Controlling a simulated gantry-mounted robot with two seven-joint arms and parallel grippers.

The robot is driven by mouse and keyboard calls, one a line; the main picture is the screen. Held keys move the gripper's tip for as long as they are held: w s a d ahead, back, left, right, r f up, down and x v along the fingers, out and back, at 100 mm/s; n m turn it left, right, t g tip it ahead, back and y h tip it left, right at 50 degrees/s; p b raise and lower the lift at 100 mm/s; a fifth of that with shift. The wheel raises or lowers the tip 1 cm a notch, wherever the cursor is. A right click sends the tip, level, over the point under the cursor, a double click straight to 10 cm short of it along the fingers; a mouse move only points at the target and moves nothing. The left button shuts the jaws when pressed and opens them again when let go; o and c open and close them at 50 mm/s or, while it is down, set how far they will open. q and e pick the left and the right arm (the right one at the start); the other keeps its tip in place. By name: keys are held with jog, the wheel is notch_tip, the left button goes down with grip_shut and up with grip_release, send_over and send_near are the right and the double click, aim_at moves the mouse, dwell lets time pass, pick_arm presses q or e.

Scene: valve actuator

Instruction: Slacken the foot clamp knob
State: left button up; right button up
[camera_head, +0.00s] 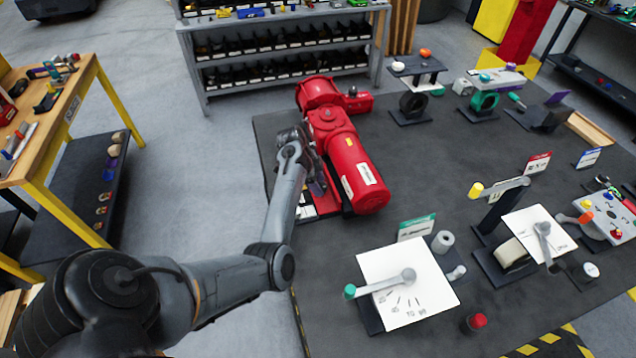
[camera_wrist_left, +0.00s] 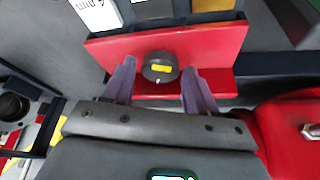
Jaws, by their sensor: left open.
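The red valve actuator (camera_head: 345,150) lies on the dark table in the head view. In the left wrist view, a round dark knob (camera_wrist_left: 160,67) with a yellow mark sits against a red foot plate (camera_wrist_left: 225,45). My left gripper (camera_wrist_left: 159,72) is open, with one purple finger on each side of the knob. Gaps show between the fingers and the knob; I cannot tell how deep the fingers reach. In the head view my left gripper (camera_head: 318,180) is beside the actuator's left side, and the knob is hidden there. My right gripper is not in view.
A white dial board (camera_head: 430,295) with a green-tipped lever stands in front of the actuator. Other lever and valve fixtures (camera_head: 500,245) stand at the right. A shelf of dark bins (camera_head: 285,50) is behind. The table between the actuator and the right fixtures is clear.

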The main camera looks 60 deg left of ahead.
pick_arm(q)
jog(key=shift+f, duration=0.1)
jog(key=c, duration=0.7)
jog(key=n+p, duration=0.1)
jog(key=n+y+p, duration=0.1)
jog(key=shift+d+r+p, duration=0.2)
jog(key=shift+r+p, duration=0.05)
jog(key=shift+p, duration=0.15)
jog(key=shift+c, duration=0.4)
jog(key=shift+f+n, duration=0.15)
jog(key=shift+n, duration=0.35)
jog(key=o, duration=0.8)
jog(key=shift+a, duration=0.1)
